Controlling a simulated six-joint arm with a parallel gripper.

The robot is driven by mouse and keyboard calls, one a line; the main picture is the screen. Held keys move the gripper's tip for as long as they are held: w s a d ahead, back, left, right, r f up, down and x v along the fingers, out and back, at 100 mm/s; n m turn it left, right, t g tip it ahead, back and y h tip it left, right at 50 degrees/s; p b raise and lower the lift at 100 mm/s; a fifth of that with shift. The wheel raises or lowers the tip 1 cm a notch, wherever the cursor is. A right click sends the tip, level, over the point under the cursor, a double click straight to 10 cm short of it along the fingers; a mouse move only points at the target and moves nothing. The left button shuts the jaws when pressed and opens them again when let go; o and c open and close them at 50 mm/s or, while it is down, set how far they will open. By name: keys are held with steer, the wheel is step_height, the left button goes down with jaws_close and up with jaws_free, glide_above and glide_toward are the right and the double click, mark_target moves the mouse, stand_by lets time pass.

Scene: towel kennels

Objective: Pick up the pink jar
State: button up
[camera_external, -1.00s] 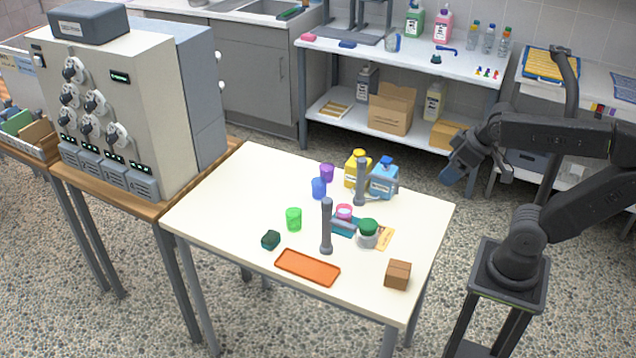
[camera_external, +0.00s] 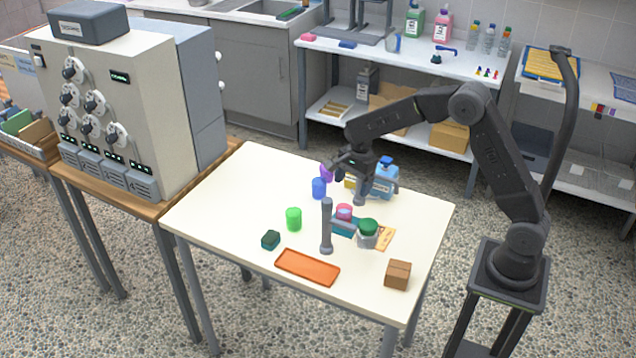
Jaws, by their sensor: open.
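The pink jar (camera_external: 344,211) is small and stands upright near the middle of the white table (camera_external: 225,200). It is beside a teal block (camera_external: 343,228) and close to a grey jar with a green lid (camera_external: 367,233). A grey post (camera_external: 327,228) stands just in front of it to the left, and the foot of another post (camera_external: 359,199) shows behind it. My gripper (camera_external: 342,170) is open and empty, above the back part of the table, behind and above the pink jar. It partly hides the yellow bottle and the purple cup.
A blue bottle (camera_external: 384,180), purple cup (camera_external: 326,173), blue cup (camera_external: 319,188) and green cup (camera_external: 293,219) stand nearby. An orange tray (camera_external: 307,267), dark green block (camera_external: 270,240) and brown box (camera_external: 398,275) lie toward the front. The table's left side is clear.

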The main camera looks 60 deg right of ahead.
steer(key=m, duration=0.2)
glide_above(344, 211)
steer(key=f, duration=0.2)
steer(key=s+f, duration=0.1)
steer(key=f, duration=0.1)
steer(key=shift+d+f, duration=0.1)
steer(key=shift+d, duration=0.05)
steer(key=f, duration=0.2)
steer(key=a+f, duration=0.2)
steer(key=f, duration=0.1)
steer(key=shift+a+f, duration=0.25)
steer(key=shift+f, duration=0.05)
steer(key=shift+w+f, duration=0.1)
steer(key=shift+f, duration=0.5)
steer(key=shift+c, duration=0.3)
steer(key=shift+r, duration=0.1)
steer(key=c, duration=1)
